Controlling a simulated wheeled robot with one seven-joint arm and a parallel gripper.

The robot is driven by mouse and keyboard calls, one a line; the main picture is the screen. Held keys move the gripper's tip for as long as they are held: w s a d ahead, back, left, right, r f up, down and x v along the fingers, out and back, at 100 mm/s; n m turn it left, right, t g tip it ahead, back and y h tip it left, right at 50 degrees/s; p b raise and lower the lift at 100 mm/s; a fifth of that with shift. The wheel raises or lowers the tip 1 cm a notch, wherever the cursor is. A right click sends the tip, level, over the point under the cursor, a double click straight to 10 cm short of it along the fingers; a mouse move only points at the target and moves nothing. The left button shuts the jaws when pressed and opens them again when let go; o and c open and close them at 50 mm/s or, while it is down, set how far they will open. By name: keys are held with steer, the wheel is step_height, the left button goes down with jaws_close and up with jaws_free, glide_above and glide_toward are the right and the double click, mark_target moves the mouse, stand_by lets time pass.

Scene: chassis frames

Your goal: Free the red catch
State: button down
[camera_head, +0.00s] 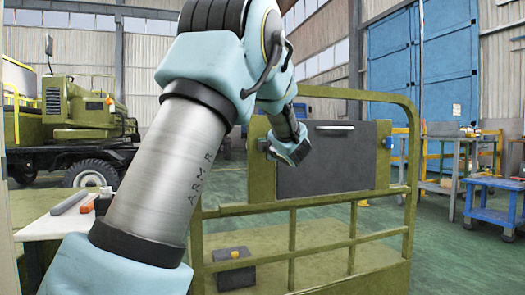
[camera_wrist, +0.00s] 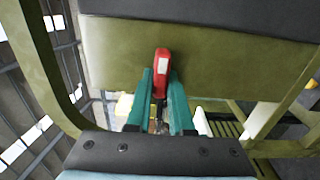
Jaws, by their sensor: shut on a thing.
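The red catch (camera_wrist: 162,60) shows in the wrist view against an olive board (camera_wrist: 215,60). My gripper (camera_wrist: 161,82) has its two teal fingers shut on it, one on each side. The red top sticks out past the fingertips, and its lower part is hidden between them. In the head view my gripper (camera_head: 291,150) is at the left part of the dark panel (camera_head: 335,170) in the olive frame. The red catch cannot be made out there. A blue catch (camera_head: 388,142) sits at the panel's right side.
The olive railing (camera_head: 415,190) surrounds the panel, with a low platform below. A dark block with a yellow knob (camera_head: 235,254) lies on that platform. A white table (camera_head: 60,225) stands at the left.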

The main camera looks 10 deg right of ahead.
stand_by(0.4)
steer(key=c, duration=0.8)
jaws_free()
steer(key=s+d+p, duration=0.1)
steer(key=s, duration=0.9)
steer(key=shift+s+d, duration=0.2)
steer(key=shift+s, duration=0.2)
